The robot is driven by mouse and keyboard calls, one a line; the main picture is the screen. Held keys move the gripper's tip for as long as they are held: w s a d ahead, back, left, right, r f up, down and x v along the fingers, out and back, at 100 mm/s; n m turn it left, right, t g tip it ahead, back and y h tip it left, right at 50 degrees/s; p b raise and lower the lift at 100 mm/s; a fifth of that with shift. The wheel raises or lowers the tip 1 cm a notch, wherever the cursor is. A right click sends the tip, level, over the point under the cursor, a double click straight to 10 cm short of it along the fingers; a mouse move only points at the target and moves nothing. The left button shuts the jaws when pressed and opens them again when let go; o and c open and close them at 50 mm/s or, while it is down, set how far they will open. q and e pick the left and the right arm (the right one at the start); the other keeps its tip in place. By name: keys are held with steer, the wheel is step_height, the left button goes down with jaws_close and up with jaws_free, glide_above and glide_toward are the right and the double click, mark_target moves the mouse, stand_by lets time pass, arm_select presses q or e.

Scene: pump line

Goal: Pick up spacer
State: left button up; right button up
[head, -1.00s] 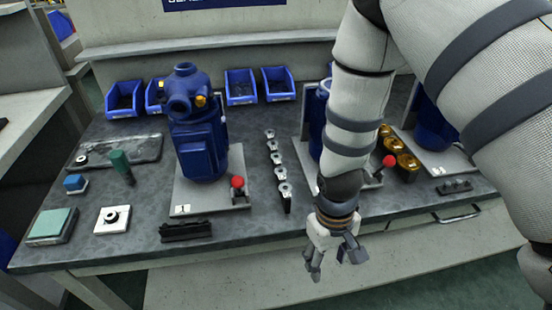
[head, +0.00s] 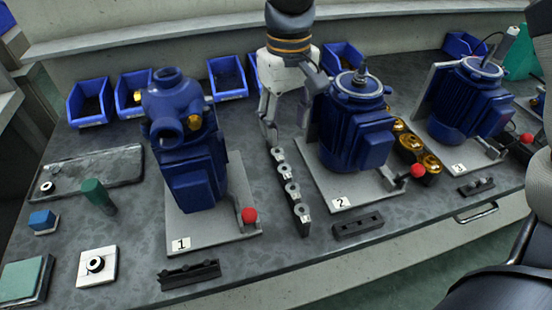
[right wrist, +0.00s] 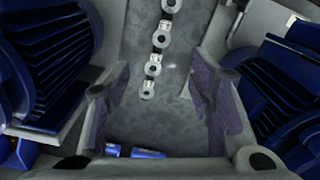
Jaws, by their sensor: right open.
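Several grey rings, which look like the spacers, sit in a row on a narrow black rack (head: 304,230) between pumps 1 and 2. I cannot tell which ring is meant. My right gripper (head: 286,132) is open and empty, pointing down at the far end of the row. In the right wrist view its fingers (right wrist: 160,112) are wide apart, with the row running up the picture between and beyond them. My left gripper is not in view.
Blue pump 1 (head: 187,150) stands left of the row and blue pump 2 (head: 357,125) stands close on its right. Blue bins (head: 226,80) line the back. A black ring on a white plate (head: 97,267) lies front left. Bare bench lies in front of the rack.

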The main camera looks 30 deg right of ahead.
mark_target(284, 169)
steer(key=f, duration=0.6)
steer(key=f+b, duration=0.1)
steer(key=f, duration=0.2)
steer(key=shift+s+a+f, duration=0.15)
steer(key=shift+s+f, duration=0.1)
steer(key=shift+s, duration=0.1)
steer(key=shift+w+f, duration=0.1)
steer(key=shift+f, duration=0.05)
steer(key=shift+f, duration=0.25)
steer(key=shift+c, duration=0.6)
steer(key=c, duration=0.8)
